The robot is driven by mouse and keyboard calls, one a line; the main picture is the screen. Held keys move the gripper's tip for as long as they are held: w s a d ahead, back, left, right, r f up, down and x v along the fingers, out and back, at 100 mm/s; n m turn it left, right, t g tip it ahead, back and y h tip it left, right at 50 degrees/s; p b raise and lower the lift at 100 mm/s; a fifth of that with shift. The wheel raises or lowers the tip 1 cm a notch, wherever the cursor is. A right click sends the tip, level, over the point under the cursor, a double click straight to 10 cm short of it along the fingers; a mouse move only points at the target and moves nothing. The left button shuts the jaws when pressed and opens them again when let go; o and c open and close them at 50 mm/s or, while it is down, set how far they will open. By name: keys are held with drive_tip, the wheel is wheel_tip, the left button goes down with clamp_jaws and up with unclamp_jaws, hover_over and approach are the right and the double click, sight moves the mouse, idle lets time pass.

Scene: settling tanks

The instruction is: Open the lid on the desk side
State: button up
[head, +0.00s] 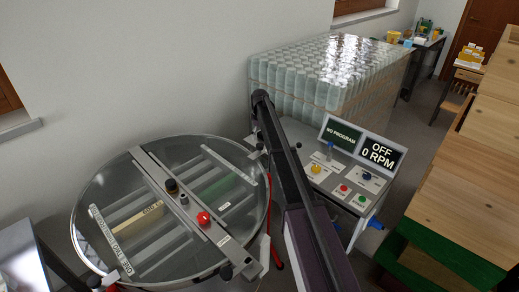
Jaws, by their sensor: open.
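A round steel drum (78,248) stands at the lower left, with a flat metal crossbar (180,195) over its top. A clear lid lies on each side of the bar: the right lid (222,185) is on the side of the control desk (345,178), the left lid (125,205) on the far side from it. Both look flat and shut. Each has a pale strip along it. A red knob (204,218) sits on the bar. My dark arm rises between the drum and the desk. My gripper does not show; the arm hides part of the desk and the drum's right side.
The desk's screens (365,145) read "NO PROGRAM" and "OFF 0 RPM". A wrapped stack of jars (340,75) stands behind. Wooden boxes (455,180) on a green base (430,255) line the right. A grey surface (20,262) lies at lower left.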

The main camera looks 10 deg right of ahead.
sight(260, 145)
drive_tip(key=shift+f+b, duration=2.7)
drive_tip(key=shift+f, duration=0.25)
clamp_jaws()
drive_tip(key=shift+d+r, duration=0.15)
